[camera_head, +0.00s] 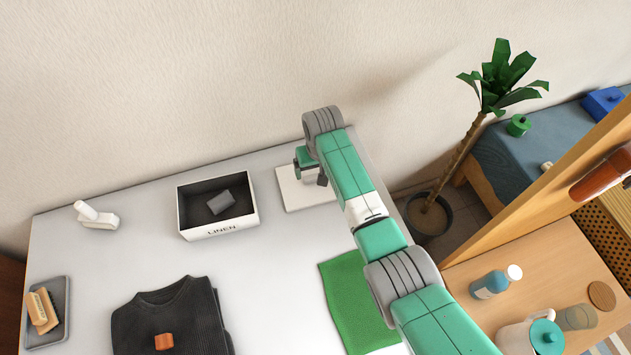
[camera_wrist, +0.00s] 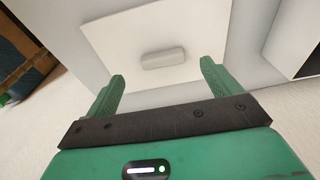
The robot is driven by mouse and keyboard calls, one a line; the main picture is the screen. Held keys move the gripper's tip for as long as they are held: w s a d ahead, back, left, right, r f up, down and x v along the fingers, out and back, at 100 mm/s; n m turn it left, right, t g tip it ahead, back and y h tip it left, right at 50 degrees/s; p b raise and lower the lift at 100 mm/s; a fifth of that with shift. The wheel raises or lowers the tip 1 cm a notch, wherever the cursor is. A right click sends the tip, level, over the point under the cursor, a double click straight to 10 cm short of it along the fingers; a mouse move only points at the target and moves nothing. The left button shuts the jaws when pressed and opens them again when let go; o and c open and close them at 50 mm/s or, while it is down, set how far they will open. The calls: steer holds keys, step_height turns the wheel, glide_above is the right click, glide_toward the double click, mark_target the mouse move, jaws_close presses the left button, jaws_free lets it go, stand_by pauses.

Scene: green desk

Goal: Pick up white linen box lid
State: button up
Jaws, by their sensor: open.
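The white linen box lid (camera_head: 304,195) lies flat on the desk to the right of the open box, partly hidden by my arm in the head view. In the wrist view the lid (camera_wrist: 120,50) is a pale square panel with a raised bar-shaped handle (camera_wrist: 163,59) near its middle. My gripper (camera_wrist: 160,85) is open and empty, its two green fingers apart on either side of the handle in the picture. Whether the fingertips touch the lid cannot be told. In the head view my gripper (camera_head: 318,180) is over the lid and its fingertips are hard to make out.
The white LINEN box (camera_head: 218,232), black inside, holds a grey block (camera_head: 221,202).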

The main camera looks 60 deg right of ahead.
mark_target(315, 176)
steer(key=f+b, duration=0.2)
steer(key=f, duration=0.1)
steer(key=w+f+b, duration=0.1)
steer(key=f, duration=0.1)
steer(key=shift+d, duration=0.35)
steer(key=c, duration=1.1)
steer(key=shift+w+r, duration=0.1)
steer(key=shift+r, duration=0.05)
